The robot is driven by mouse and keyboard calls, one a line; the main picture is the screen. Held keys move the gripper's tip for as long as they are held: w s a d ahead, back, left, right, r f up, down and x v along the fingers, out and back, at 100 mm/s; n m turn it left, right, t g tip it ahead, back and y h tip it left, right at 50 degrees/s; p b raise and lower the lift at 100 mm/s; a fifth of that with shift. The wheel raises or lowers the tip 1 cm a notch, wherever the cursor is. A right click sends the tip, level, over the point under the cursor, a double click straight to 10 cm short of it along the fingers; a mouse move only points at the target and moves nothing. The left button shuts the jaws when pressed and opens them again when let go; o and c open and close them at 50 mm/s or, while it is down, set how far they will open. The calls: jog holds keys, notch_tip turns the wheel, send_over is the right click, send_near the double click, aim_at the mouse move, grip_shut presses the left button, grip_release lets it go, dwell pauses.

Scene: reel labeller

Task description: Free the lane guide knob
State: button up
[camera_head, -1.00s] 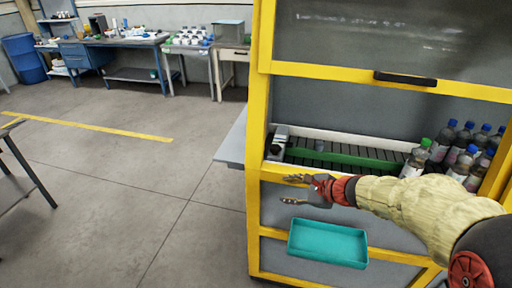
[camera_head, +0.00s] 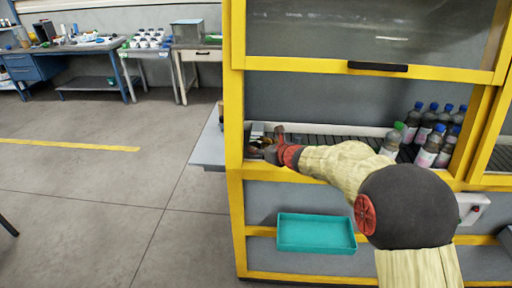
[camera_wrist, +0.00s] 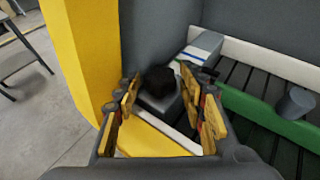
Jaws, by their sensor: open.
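The black lane guide knob (camera_wrist: 158,81) sits on a grey block in the wrist view, beside the yellow frame post. My gripper (camera_wrist: 167,115) is open, its fingers to either side of the line to the knob. The knob lies beyond the fingertips, and I cannot tell whether they touch it. The green lane guide (camera_wrist: 268,120) runs along the conveyor at right. In the head view my gripper (camera_head: 268,145) is inside the left end of the machine opening, and it and the arm hide the knob and most of the guide.
A yellow post (camera_head: 234,150) stands close left of my gripper. A grey cylinder (camera_wrist: 295,103) stands by the green guide. A white and blue box (camera_wrist: 203,47) sits behind the knob. Several bottles (camera_head: 428,135) stand at the conveyor's right. A teal tray (camera_head: 316,233) is below the opening.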

jog(key=shift+w+a+f, duration=0.3)
jog(key=shift+w+a, duration=0.1)
jog(key=shift+w, duration=0.15)
jog(key=shift+c, duration=1.4)
jog(key=c, duration=0.6)
